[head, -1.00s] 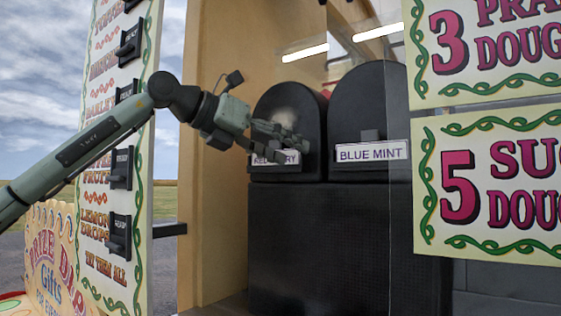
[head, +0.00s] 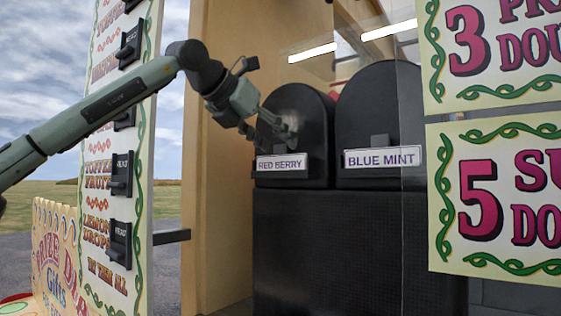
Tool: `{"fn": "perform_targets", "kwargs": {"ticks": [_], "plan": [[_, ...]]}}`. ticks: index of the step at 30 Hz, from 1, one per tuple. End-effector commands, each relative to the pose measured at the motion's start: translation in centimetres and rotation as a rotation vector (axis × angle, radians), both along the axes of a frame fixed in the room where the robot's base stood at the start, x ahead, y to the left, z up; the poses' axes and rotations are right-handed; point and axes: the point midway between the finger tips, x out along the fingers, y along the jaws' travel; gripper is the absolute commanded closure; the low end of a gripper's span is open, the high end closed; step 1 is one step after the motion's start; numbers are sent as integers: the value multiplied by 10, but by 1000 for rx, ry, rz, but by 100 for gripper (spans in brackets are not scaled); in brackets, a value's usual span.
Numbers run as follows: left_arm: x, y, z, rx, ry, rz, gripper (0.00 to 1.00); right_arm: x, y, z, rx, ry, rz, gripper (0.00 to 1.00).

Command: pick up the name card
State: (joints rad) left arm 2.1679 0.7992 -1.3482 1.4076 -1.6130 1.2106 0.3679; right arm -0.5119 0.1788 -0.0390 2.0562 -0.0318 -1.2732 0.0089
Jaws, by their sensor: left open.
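Two white name cards sit on the fronts of black round-topped bins. My left gripper (head: 276,132) is open, just above the RED BERRY card and in front of the left bin (head: 312,118). I see nothing between its fingers. Whether the fingers touch the bin or the card cannot be told. My right gripper is not in view.
The right bin (head: 378,95) stands close beside the left one. Clear panels hang around the bins. A painted price sign (head: 505,200) closes off the right side. A tall sweets board (head: 120,150) with black switches stands at the left, behind my arm.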

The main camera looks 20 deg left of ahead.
Motion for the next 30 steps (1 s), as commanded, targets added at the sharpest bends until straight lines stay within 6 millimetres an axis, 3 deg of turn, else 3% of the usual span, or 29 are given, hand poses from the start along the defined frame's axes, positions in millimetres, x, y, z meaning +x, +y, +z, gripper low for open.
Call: {"fn": "perform_targets", "kwargs": {"ticks": [7,18,26,30], "plan": [[2,-1,-1,-1,-1,0,48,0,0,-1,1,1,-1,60],[2,0,-1,-1,-1,0,90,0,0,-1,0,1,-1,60],[2,0,1,-2,-2,0,91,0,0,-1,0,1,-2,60],[2,-1,16,-3,-4,0,91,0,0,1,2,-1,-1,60]]}}
